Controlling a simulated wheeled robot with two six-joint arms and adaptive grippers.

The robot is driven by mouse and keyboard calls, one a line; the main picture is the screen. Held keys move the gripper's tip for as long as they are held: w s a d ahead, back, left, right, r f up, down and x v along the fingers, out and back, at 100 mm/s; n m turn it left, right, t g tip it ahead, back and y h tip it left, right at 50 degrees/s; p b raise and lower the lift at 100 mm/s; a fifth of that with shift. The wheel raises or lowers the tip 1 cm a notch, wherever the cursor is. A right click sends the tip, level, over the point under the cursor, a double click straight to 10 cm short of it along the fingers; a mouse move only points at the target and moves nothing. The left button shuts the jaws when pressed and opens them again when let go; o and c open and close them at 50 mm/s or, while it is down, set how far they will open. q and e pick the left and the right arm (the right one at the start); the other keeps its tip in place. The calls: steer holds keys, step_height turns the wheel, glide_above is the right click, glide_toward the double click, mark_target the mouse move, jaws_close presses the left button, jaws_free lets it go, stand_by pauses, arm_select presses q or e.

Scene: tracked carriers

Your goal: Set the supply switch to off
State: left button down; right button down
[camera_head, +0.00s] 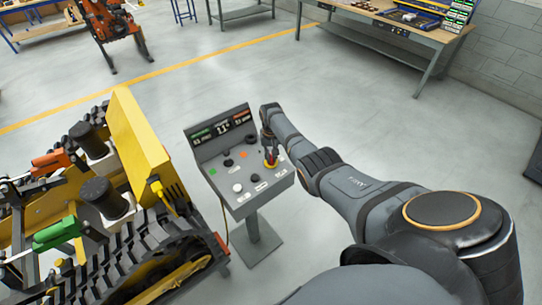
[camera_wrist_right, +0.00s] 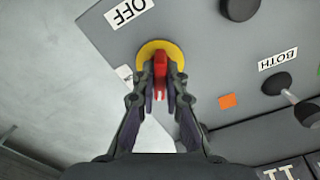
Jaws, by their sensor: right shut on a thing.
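The supply switch is a red handle (camera_wrist_right: 160,72) on a yellow round plate (camera_wrist_right: 150,52), on the sloped face of a grey control console (camera_head: 238,203). In the head view the yellow plate and red handle (camera_head: 271,163) are at the console's right side, partly hidden by the gripper. An OFF label (camera_wrist_right: 128,10) lies beside the yellow plate. My right gripper (camera_wrist_right: 161,78) is shut on the red handle, one finger on each side. It also shows in the head view (camera_head: 270,152). My left gripper is not in view.
A yellow and black tracked carrier (camera_head: 140,150) stands left of the console. A workbench (camera_head: 400,35) stands far back. The floor behind the console is clear.

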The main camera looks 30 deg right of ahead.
mark_target(271, 156)
steer(key=n, duration=0.5)
steer(key=shift+n, duration=0.3)
stand_by(0.5)
steer(key=c, duration=1.4)
jaws_free()
steer(key=shift+r, duration=0.1)
step_height(271, 156, up, 12)
steer(key=shift+f, duration=0.2)
